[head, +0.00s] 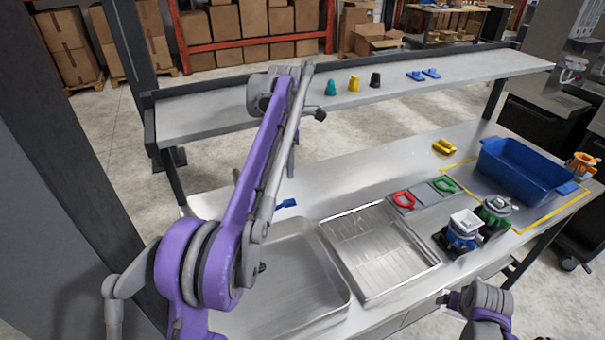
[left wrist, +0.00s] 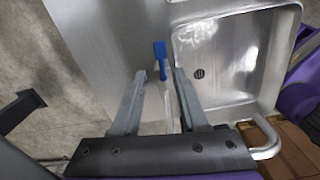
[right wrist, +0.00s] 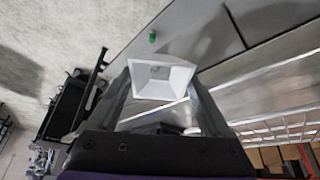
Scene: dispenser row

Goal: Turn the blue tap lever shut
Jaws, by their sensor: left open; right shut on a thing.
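The blue tap lever (head: 287,204) is at the back edge of the sink (head: 290,285), just right of my left arm in the head view. In the left wrist view the blue lever (left wrist: 160,57) lies just beyond the fingertips of my left gripper (left wrist: 160,74), roughly centred between them. A pale tap part runs below it between the fingers. The left gripper is open and I see no contact with the lever. My arm hides this gripper in the head view. My right gripper (right wrist: 160,100) is shut on a white square funnel-like part (right wrist: 160,78).
A metal tray (head: 378,250) lies right of the sink. Red (head: 403,200) and green (head: 443,185) handles, a blue-based unit (head: 463,230), a green-topped unit (head: 494,212) and a blue bin (head: 530,170) stand further right. A raised shelf (head: 350,97) runs along the back.

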